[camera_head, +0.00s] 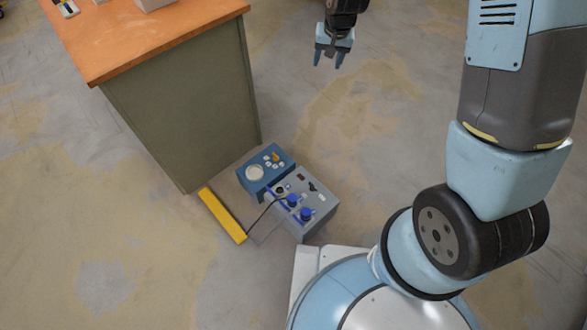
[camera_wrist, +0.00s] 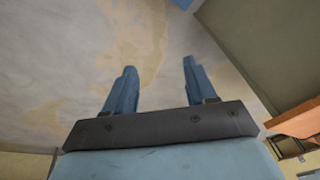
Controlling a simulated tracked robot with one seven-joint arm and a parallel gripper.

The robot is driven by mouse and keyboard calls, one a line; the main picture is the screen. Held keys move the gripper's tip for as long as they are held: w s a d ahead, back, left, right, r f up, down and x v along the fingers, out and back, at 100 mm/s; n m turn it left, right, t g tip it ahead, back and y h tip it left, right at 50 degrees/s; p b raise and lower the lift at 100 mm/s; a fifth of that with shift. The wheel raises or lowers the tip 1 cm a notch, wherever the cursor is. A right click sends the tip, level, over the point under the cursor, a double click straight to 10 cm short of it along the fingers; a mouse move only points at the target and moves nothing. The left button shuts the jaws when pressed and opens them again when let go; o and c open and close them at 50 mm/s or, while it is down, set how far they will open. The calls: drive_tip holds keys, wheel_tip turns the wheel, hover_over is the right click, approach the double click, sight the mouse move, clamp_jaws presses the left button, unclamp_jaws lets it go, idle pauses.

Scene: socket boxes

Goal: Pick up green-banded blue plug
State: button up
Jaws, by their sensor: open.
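Two blue plugs show in the head view on the grey socket box near my base. One plug (camera_head: 291,201) stands toward the box's left side, with a dark cable near it. The other plug (camera_head: 306,214) is close beside it to the lower right. A green band is too small to make out on either. My gripper (camera_head: 328,60) is open and empty, high in the head view and well apart from the box. In the wrist view its two blue fingers (camera_wrist: 158,88) are spread over bare floor, and no plug shows there.
A blue panel box (camera_head: 254,173) with a round white dial adjoins the grey socket box (camera_head: 312,228). A yellow bar (camera_head: 222,215) lies to their left. A cabinet with an orange top (camera_head: 150,38) stands behind them. The floor below my gripper is clear.

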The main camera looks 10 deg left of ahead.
drive_tip(key=a+f, duration=0.5)
drive_tip(key=f, duration=0.8)
drive_tip(key=g+h, duration=0.1)
drive_tip(key=g, duration=0.1)
hover_over(292, 197)
wheel_tip(292, 197, down, 35)
drive_tip(key=f, duration=0.7)
drive_tip(key=shift+s, duration=0.25)
drive_tip(key=shift+w+f, duration=0.2)
drive_tip(key=shift+f, duration=3)
drive_tip(key=c, duration=0.9)
